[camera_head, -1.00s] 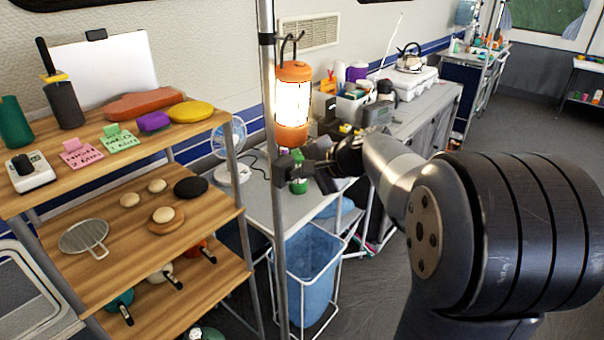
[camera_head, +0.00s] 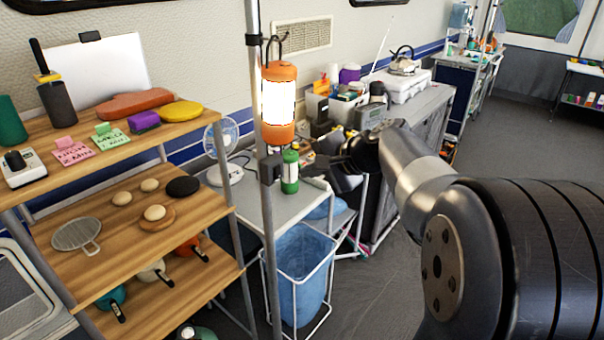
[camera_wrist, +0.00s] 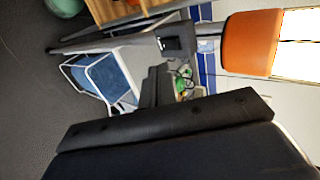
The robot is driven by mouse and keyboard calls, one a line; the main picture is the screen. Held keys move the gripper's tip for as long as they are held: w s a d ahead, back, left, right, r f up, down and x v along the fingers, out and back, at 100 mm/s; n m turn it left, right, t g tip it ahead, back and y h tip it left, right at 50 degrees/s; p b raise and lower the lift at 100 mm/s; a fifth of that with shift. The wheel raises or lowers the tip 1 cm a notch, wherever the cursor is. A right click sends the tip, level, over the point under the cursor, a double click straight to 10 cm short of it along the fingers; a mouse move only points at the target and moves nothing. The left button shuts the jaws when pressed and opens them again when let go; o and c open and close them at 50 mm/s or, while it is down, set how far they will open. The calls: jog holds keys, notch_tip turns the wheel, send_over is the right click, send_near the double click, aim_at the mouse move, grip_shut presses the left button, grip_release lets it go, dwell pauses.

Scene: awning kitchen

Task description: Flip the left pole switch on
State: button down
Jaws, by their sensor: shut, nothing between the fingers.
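The metal pole (camera_head: 254,90) stands between the wooden shelf and the grey table. A small dark switch box (camera_head: 270,169) is fixed to it just below the orange lantern (camera_head: 278,132), which glows. In the wrist view the switch box (camera_wrist: 175,45) is left of the lantern (camera_wrist: 250,43); I cannot make out its lever position. My gripper (camera_head: 322,165) is shut and empty, right of the switch box and apart from it. In the wrist view my dark fingers (camera_wrist: 156,86) point toward the pole, with a gap to the box.
A green bottle (camera_head: 290,171) stands on the grey table (camera_head: 285,207) behind the pole. A blue bin (camera_head: 302,270) in a white frame is below. The wooden shelf (camera_head: 185,215) with several items fills the left. A counter (camera_head: 415,105) runs back right; open floor lies at right.

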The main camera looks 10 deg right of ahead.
aim_at(279, 177)
jog(key=v, duration=0.7)
jog(key=shift+d+f, duration=0.1)
notch_tip(279, 177, down, 7)
jog(key=s+m+t+y, duration=0.1)
jog(key=m+t, duration=0.1)
jog(key=m, duration=0.7)
jog(key=d+m+t+y, duration=0.1)
jog(key=m+t+y, duration=0.1)
jog(key=m, duration=0.7)
jog(key=shift+s+f+t+b, duration=0.25)
jog(key=shift+s+t+b, duration=0.05)
jog(key=shift+s+b, duration=0.15)
jog(key=p+x, duration=0.2)
jog(key=x, duration=1.1)
jog(key=shift+w+a+r, duration=0.15)
jog(key=shift+w+a, duration=0.25)
